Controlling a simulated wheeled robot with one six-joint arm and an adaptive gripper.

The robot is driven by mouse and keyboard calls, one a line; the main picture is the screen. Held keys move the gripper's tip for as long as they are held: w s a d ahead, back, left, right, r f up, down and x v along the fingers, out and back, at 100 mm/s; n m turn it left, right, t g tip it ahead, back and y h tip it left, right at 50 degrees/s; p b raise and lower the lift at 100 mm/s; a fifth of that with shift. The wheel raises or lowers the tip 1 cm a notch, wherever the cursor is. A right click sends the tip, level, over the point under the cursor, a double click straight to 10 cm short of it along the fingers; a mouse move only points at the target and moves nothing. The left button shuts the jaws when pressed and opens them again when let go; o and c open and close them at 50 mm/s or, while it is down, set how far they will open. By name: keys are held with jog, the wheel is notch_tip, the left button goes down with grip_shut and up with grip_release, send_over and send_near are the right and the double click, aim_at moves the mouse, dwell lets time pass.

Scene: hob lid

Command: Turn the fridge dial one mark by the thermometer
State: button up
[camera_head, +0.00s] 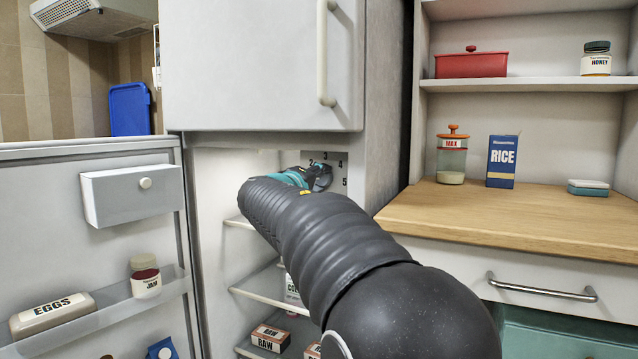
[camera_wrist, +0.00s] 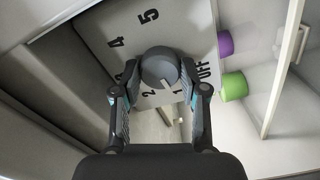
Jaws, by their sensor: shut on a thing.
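The grey round fridge dial (camera_wrist: 158,68) sits on a pale plate (camera_wrist: 118,18) marked OFF and with numbers up to 5. A light pointer line on its rim lies near the 1, on the side towards the 2. My gripper (camera_wrist: 157,82) is shut on the dial, with one finger on each side; the left finger partly hides the 3. In the head view my gripper (camera_head: 318,178) is at the number plate (camera_head: 334,158) at the top of the open fridge, and my arm hides part of the dial. I cannot make out a thermometer in either view.
The open fridge door (camera_head: 85,151) is at the left, with a white box (camera_head: 125,200), eggs (camera_head: 52,310) and jam (camera_head: 145,278). The closed upper door (camera_head: 245,65) is above my gripper. Purple (camera_wrist: 225,43) and green (camera_wrist: 233,86) round objects stand beside the plate.

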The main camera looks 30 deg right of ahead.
dwell(0.3)
jog(key=o, duration=1.1)
jog(key=shift+o, duration=0.2)
jog(key=v, duration=1.2)
